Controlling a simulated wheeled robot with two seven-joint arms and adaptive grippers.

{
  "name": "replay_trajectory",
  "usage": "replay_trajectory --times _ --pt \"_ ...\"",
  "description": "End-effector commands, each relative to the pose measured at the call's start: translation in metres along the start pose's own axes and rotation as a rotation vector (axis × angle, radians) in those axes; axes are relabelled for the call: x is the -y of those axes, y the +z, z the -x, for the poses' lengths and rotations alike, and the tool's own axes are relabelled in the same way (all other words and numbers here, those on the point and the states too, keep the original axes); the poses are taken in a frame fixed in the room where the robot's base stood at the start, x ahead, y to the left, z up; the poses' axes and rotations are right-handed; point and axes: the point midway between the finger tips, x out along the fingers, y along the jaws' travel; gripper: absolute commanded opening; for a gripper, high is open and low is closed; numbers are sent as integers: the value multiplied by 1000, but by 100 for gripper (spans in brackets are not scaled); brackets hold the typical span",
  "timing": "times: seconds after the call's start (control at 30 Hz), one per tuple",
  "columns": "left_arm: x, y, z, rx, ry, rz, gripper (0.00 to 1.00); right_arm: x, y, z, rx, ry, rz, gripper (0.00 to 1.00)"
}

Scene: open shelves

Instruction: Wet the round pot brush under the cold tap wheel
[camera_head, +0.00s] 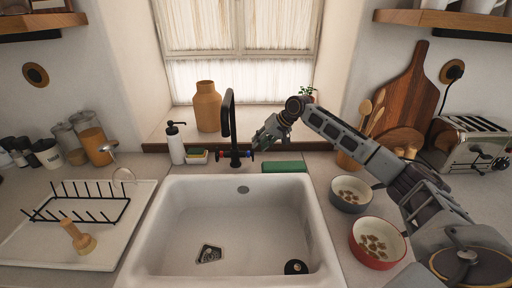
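The round pot brush (77,238), with a pale wooden knob handle and round head, sits on the white draining tray left of the sink. The black tap (229,115) stands behind the white sink (160,225), with a small wheel on each side of its base. My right gripper (259,145) is close beside the tap, just above and right of that wheel. Its fingers are too small to show whether they are apart. My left gripper is not in view.
A black dish rack (80,204) stands on the tray. A soap bottle (176,144) and sponges (197,155) are left of the tap. A green block (284,166) lies right of it. Two bowls (350,194) (377,243) sit under my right arm. The sink holds a dark round item (296,267).

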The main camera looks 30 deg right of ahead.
Motion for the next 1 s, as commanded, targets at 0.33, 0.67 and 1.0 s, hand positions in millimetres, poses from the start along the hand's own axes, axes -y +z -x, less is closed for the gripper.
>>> replay_trajectory --times 0.33,0.67,1.0 --pt "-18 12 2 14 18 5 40 0 0 -32 0 0 0 29" --pt "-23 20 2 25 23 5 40 0 0 -36 0 0 1 29" --pt "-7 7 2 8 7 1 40 0 0 -36 0 0 1 0"
